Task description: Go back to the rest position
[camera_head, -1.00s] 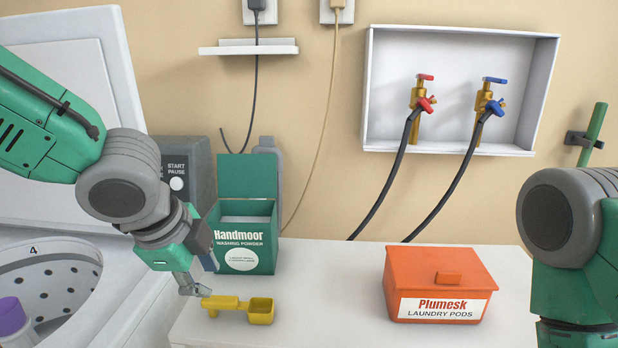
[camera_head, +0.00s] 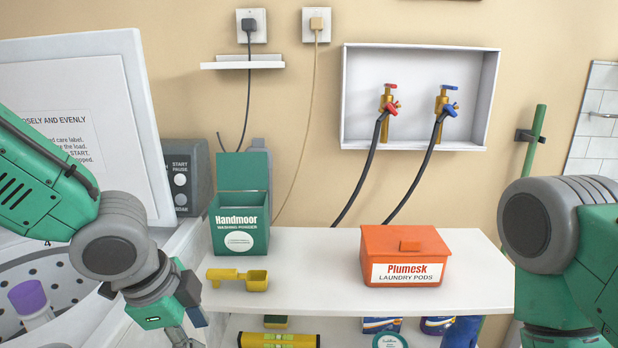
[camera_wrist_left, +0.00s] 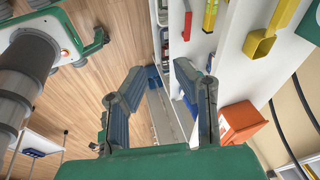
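My left gripper (camera_head: 184,338) hangs low in the head view, left of the white shelf's front corner and partly cut off by the lower edge. In the left wrist view its two fingers (camera_wrist_left: 157,76) are spread apart with nothing between them. The yellow scoop (camera_head: 238,278) lies on the white shelf top (camera_head: 330,268), clear of the gripper; it also shows in the left wrist view (camera_wrist_left: 262,43). My right arm (camera_head: 545,225) shows at the right, but its gripper is out of sight.
The green Handmoor box (camera_head: 240,222) stands open behind the scoop. The orange Plumesk box (camera_head: 406,258) is closed on the right of the shelf. An open washer drum (camera_head: 75,287) holding a purple-capped bottle (camera_head: 30,298) is at left. Several items sit on the lower shelf.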

